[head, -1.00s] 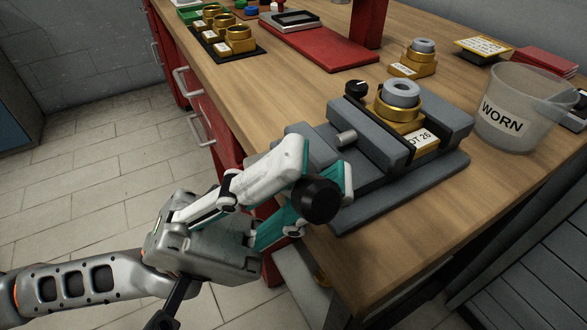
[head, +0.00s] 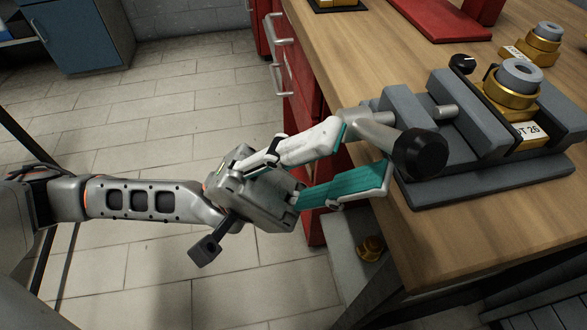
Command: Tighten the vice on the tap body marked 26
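The vice (head: 412,112) is grey and sits at the bench's near edge. The tap body marked 26 (head: 521,143), brass with a grey ring on top and a white label, stands between its jaws. I cannot tell how firmly the jaws press on it. The vice handle (head: 372,133) is a grey crank with a black knob (head: 420,153) pointing towards me. My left gripper (head: 365,157) is open, its fingertips apart beside the crank, left of the knob. No object is visibly clamped in it. My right gripper is out of view.
Behind the vice are a black dial (head: 462,64) and another brass tap body (head: 541,46). Red drawers (head: 300,85) with handles line the bench's left side. A small brass part (head: 371,249) lies low beneath the bench edge.

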